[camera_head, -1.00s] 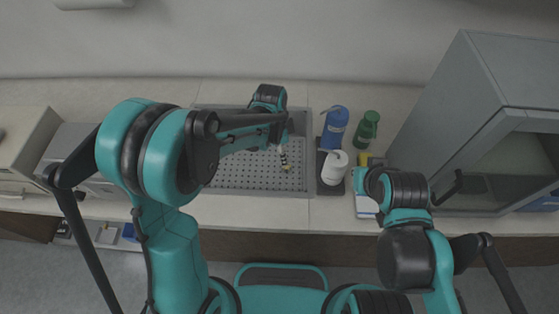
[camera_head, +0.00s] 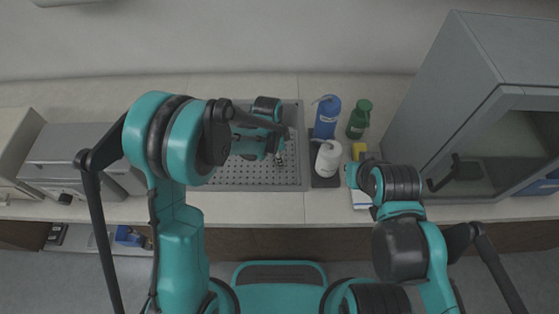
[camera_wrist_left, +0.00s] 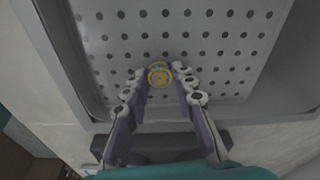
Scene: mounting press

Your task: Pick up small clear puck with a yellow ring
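The small clear puck with a yellow ring (camera_wrist_left: 158,75) lies on the grey perforated tray (camera_wrist_left: 222,48) in the left wrist view. My left gripper (camera_wrist_left: 160,71) is open and points down at it, with one fingertip on each side. I cannot tell whether the fingers touch the puck. In the head view my left gripper (camera_head: 280,161) is over the right part of the tray (camera_head: 299,150), and the puck cannot be made out there. My right arm is at the right, and its fingers cannot be made out.
Right of the tray stand a blue bottle (camera_head: 326,117), a white bottle (camera_head: 328,160) and a green bottle (camera_head: 359,119). A yellow item (camera_head: 359,150) is near my right arm. A large grey cabinet (camera_head: 440,105) fills the right side. The counter left of the tray has a grey box (camera_head: 75,148).

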